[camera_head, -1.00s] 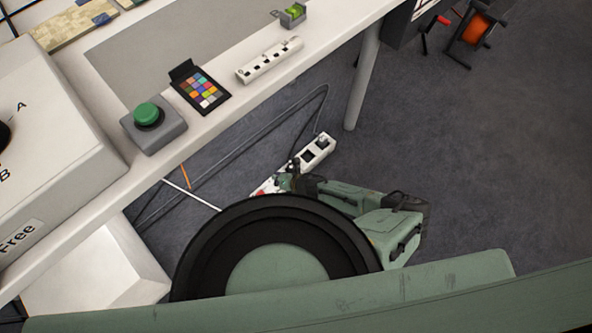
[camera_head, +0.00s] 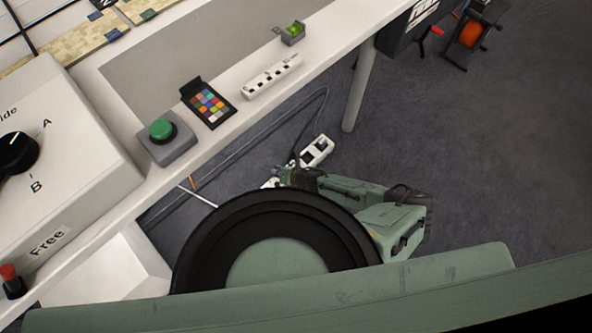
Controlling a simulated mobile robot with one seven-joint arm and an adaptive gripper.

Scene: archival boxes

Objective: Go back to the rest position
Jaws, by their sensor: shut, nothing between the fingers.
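My arm fills the lower middle of the head view, with a large black ring around a green disc and a long green link across the bottom edge. Smaller green and dark parts of my own body show beyond the ring, over the floor. I cannot make out gripper fingers among them. No object is seen held.
On the table are a green push button (camera_head: 162,129), a colour chart (camera_head: 208,103), a white socket strip (camera_head: 271,77) and a small green-topped device (camera_head: 292,33). A control box with a knob (camera_head: 18,153) stands left. A power strip (camera_head: 318,150) lies on the floor; an orange reel (camera_head: 471,33) stands farther off. Floor at right is clear.

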